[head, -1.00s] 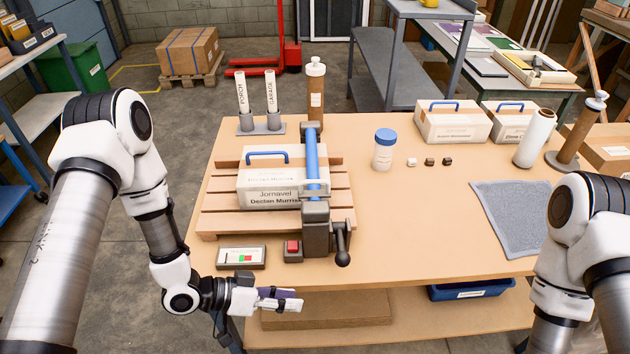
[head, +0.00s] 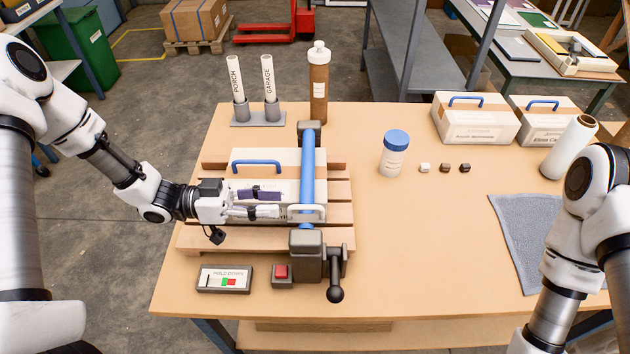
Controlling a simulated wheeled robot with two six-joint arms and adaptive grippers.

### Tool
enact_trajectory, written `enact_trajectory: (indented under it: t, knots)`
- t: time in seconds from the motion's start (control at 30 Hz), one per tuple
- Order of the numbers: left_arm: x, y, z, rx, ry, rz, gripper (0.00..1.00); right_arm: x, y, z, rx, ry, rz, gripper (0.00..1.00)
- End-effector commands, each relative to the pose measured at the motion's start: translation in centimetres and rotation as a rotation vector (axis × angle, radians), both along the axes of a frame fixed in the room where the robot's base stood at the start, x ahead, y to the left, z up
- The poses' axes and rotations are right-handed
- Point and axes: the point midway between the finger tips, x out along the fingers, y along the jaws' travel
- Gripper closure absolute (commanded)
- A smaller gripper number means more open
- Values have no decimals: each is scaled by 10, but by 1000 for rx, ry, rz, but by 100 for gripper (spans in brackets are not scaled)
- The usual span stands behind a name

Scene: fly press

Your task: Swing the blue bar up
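The blue bar (head: 307,178) lies level across the top of a white box (head: 285,163) on a slatted wooden pallet (head: 219,237). It runs from a dark grey block (head: 309,131) at the back to a dark grey front block (head: 306,252). A pale metal loop handle (head: 306,213) sits on the bar near its front end. My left gripper (head: 282,204) is over the box, just left of the handle. Its two fingers, one with a purple pad, are apart with nothing seen between them. They hide part of the box front. My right gripper is out of view.
A black-knobbed lever (head: 336,293), a red button box (head: 282,276) and a gauge panel (head: 224,279) stand at the front. Two labelled tubes (head: 268,78) and a brown bottle (head: 318,85) stand behind.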

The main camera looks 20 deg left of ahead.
Motion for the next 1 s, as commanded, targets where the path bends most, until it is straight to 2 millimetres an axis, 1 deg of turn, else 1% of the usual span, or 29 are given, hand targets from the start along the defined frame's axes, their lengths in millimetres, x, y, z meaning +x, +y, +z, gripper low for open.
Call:
enact_trajectory:
  t: [0.17,0.4,0.5,0.6,0.8,0.83,0.87,0.9,0.93,1.0]
  knots:
    - [4,-20,0,2,5,-7,65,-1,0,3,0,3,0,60]
    - [16,-59,1,2,4,-5,65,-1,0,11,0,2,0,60]
    - [19,-70,0,2,3,-4,65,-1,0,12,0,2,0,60]
    - [21,-74,0,1,1,-1,65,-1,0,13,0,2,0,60]
    - [21,-74,0,1,1,0,65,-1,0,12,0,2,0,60]
    - [21,-74,0,1,1,0,72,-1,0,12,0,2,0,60]
    - [21,-74,0,1,1,0,82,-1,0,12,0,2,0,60]
    - [21,-74,0,1,1,0,97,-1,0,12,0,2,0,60]
    - [21,-74,0,1,1,0,100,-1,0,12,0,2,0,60]
    - [21,-74,0,1,1,1,100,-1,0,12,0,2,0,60]
